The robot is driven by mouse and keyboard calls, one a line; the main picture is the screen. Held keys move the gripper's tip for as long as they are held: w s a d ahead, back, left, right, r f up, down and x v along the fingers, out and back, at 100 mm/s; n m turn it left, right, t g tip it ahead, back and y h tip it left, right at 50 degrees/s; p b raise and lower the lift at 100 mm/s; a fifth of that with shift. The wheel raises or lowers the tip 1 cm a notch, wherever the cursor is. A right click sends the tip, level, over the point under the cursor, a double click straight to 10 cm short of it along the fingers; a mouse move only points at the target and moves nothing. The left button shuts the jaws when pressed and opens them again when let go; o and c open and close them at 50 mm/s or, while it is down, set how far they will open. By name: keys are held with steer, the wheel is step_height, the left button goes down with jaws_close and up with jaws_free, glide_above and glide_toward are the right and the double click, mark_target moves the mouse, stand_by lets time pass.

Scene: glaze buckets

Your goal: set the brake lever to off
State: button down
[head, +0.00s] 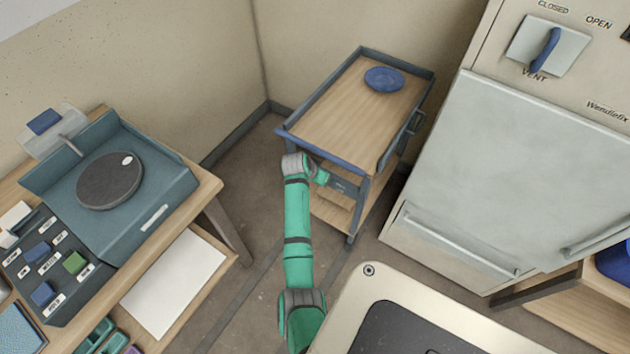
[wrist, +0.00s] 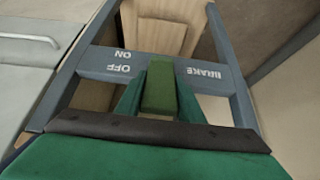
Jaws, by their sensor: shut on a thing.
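The brake lever (wrist: 160,90) is a green bar in the wrist view, on the grey-blue crossbar (wrist: 215,85) of the cart. White lettering on the crossbar reads OFF and ON to the left of the lever and BRAKE to its right. My gripper (wrist: 158,78) is shut on the lever, one finger on each side. In the head view my gripper (head: 323,177) is at the near end of the cart (head: 310,148), below its top. The lever itself is hidden there by my arm. I cannot tell from its angle which setting it is at.
A blue dish (head: 384,79) sits on the cart's top. A pale cabinet (head: 510,170) with a blue-handled dial (head: 546,48) stands to the right. A workbench with a turntable (head: 110,181) is at the left. Bare floor (head: 245,255) lies between bench and cart.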

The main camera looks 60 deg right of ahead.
steer(key=shift+s+d+y, duration=0.15)
steer(key=shift+d+y, duration=0.05)
steer(key=shift+y, duration=0.1)
steer(key=shift+a+f, duration=0.1)
steer(key=c, duration=1.2)
jaws_free()
steer(key=v, duration=1.1)
